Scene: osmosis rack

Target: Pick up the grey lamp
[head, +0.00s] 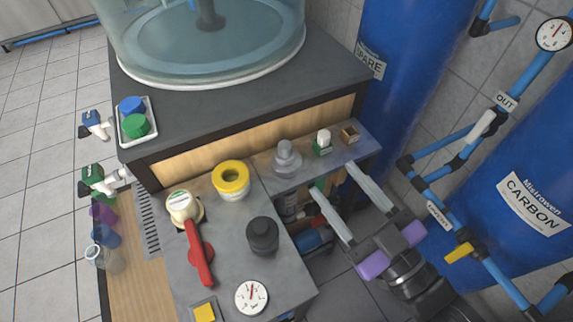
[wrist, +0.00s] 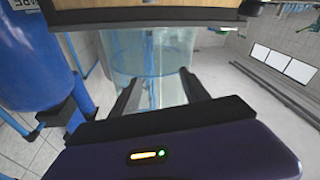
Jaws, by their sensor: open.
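A light grey, stepped, rounded object (head: 287,158), which looks like the grey lamp, stands upright on the narrow grey shelf below the tank top in the head view. A darker grey, capped object (head: 262,236) stands nearer, on the lower counter. My gripper (head: 331,178) is to the right of the light grey object, apart from it, with its two long fingers spread and nothing between them. In the wrist view my gripper (wrist: 160,74) is also open, facing a clear tank; I cannot make out the lamp there.
A green-and-white item (head: 322,143) and a small wooden box (head: 349,134) stand on the same shelf, close to my fingertips. Blue tanks (head: 410,65) rise at the right.

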